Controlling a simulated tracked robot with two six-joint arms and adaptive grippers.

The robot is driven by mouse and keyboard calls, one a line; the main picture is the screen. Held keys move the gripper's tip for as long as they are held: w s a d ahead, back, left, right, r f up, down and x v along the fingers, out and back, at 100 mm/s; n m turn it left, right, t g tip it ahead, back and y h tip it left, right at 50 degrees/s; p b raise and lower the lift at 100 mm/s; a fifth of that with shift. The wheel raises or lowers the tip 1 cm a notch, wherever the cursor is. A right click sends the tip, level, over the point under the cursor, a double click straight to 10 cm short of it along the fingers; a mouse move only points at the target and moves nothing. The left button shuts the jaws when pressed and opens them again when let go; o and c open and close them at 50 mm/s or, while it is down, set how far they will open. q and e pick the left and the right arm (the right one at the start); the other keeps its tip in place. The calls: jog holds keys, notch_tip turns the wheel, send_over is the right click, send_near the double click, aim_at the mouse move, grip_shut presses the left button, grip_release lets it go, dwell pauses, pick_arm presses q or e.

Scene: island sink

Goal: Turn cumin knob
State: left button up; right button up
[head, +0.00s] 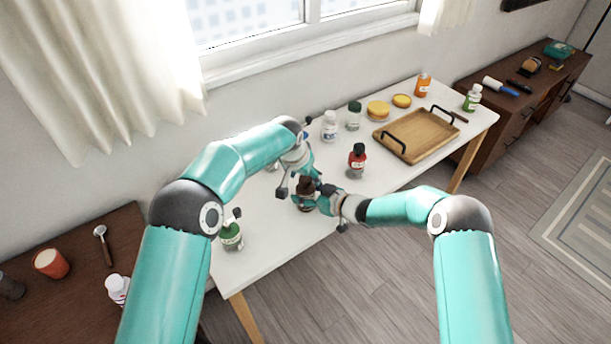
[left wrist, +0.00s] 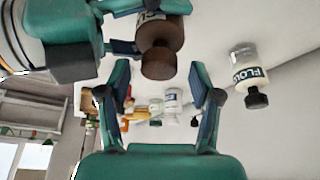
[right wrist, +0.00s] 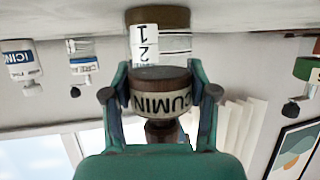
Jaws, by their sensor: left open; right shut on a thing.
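The cumin grinder, with a brown knob (head: 305,184) on top, is upright over the white table's front part. In the right wrist view, which is upside down, its CUMIN label (right wrist: 157,104) sits between the fingers of my right gripper (right wrist: 161,92). That gripper is shut on the grinder's body. My left gripper (left wrist: 160,72) is open above it. In the left wrist view the brown knob (left wrist: 158,60) lies between and beyond the open fingers, with no clear contact. Whether the grinder's base touches the table is hidden.
A red bottle (head: 357,160) stands right of the grippers, and a green bottle (head: 231,237) stands to their left. White jars and a wooden tray (head: 432,137) are farther right.

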pick_arm(q)
jog(key=v, duration=1.1)
jog(key=w+f+n+y, duration=0.1)
jog(key=f+n, duration=0.1)
jog(key=f, duration=0.1)
jog(key=w+d+f+n+y, duration=0.1)
jog(key=f+n, duration=0.1)
jog(key=f, duration=0.2)
jog(key=w+d+f+n, duration=0.1)
jog(key=f+n, duration=0.2)
jog(key=shift+w+d+f+t+y, duration=0.15)
jog(key=shift+w+f+t+y, duration=0.15)
jog(key=shift+w+f+y, duration=0.1)
dwell(0.7)
